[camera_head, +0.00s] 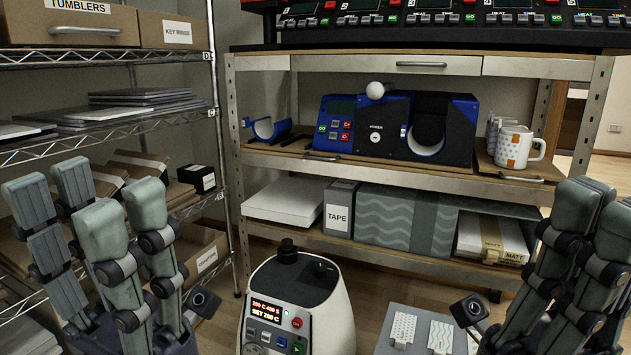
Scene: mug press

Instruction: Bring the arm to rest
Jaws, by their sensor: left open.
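My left gripper (88,205) is at the lower left, with its grey padded fingers pointing up and spread apart. It is open and nothing shows between the fingers. It stands in front of the wire rack, apart from the bench. My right gripper (585,225) is at the lower right, partly cut off by the frame edge. Its fingers overlap, so its opening is hard to judge. The blue and black mug press (440,128) sits on the wooden shelf. White patterned mugs (518,148) stand on a tray to its right.
A white unit with a lit display (293,308) stands between my arms. A grey surface with patterned pieces (420,340) lies right of it. The wire rack (120,125) with boxes and sheets is close behind my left gripper. Bare floor shows around the unit.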

